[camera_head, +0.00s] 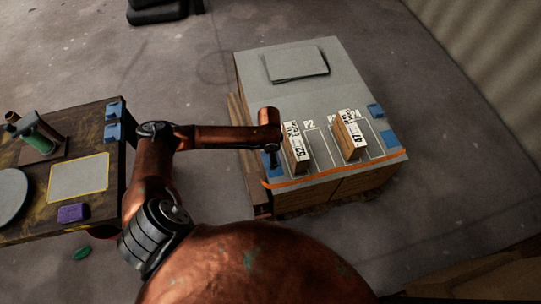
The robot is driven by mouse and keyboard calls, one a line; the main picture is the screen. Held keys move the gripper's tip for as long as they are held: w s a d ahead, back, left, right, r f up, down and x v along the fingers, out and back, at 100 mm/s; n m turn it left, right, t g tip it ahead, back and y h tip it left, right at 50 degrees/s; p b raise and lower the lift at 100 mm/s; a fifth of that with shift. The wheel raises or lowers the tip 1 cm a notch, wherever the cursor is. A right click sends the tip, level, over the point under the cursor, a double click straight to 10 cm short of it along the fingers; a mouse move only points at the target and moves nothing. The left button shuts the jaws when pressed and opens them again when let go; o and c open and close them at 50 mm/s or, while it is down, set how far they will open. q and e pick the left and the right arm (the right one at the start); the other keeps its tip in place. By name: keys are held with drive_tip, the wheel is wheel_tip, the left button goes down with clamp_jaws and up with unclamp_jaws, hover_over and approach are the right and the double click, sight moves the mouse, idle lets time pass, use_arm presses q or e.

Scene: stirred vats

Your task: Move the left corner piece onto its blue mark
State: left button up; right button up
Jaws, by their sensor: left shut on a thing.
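My left gripper (273,160) points down at the near left of the grey-topped box stack. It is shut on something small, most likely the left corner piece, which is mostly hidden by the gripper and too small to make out. A flat blue mark (271,180) shows on the left front corner of the top, just below the fingertips. I cannot tell whether the held piece touches the top. At the right edge are a raised blue piece (376,110) and a flat blue patch (391,138). My right gripper is not in view.
Two cartons with number labels, a left one (297,150) and a right one (350,138), stand on the grey top (262,88). An orange strap (335,170) runs along its front edge. A grey slab (297,64) lies behind. A dark worktable (95,225) stands left.

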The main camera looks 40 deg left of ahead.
sight(269, 160)
use_arm(q)
drive_tip(key=shift+f+b, duration=0.3)
drive_tip(key=shift+f, duration=0.1)
wheel_tip(269, 160, down, 3)
drive_tip(key=b, duration=0.3)
drive_tip(key=shift+b, duration=0.3)
drive_tip(key=shift+f, duration=1.9)
drive_tip(key=shift+f+b, duration=0.25)
drive_tip(key=shift+b, duration=0.05)
drive_tip(key=shift+f, duration=0.1)
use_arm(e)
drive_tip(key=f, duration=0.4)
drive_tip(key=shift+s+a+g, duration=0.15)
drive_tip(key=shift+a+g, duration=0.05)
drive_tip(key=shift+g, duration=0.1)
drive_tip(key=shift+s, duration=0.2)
